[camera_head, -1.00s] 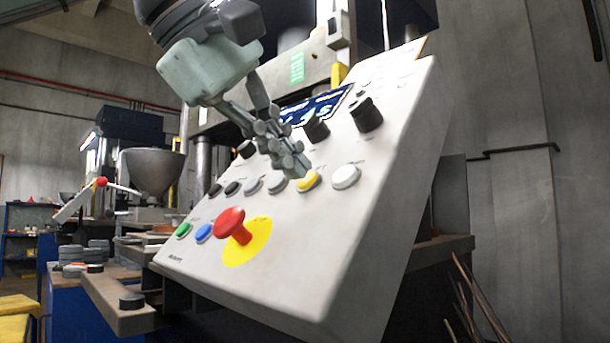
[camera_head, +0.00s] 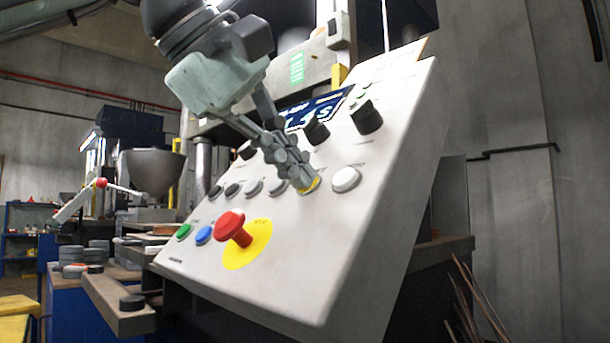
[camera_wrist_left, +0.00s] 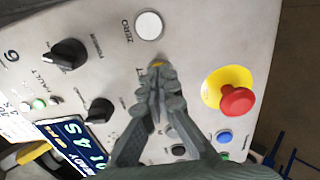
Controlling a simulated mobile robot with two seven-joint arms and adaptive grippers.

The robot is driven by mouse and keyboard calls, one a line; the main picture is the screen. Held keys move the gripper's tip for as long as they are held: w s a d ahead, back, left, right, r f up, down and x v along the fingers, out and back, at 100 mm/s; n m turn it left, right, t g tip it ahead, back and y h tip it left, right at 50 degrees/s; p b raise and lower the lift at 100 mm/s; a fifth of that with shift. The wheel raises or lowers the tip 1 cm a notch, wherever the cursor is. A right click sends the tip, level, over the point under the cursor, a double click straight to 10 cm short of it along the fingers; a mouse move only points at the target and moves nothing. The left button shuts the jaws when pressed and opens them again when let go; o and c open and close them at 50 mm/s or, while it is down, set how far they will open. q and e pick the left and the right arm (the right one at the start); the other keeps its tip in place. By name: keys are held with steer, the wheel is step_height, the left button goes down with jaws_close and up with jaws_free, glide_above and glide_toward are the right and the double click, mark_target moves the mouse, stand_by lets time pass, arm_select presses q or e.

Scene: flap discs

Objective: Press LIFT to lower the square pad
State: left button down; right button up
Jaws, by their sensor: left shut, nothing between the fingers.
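I cannot tell how far the button is pushed in. I cannot make out the square pad. My right gripper is out of view.
A white button (camera_head: 345,179), labelled ZERO in the wrist view, is just right of the fingertips. A red mushroom button (camera_head: 232,226) on a yellow disc stands out lower left, near blue (camera_head: 203,234) and green (camera_head: 183,231) buttons. Black knobs (camera_head: 367,117) and a display (camera_head: 322,110) are above.

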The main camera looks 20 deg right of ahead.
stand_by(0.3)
arm_select(q)
steer(key=p+v, duration=0.3)
steer(key=v, duration=0.5)
stand_by(0.4)
stand_by(0.3)
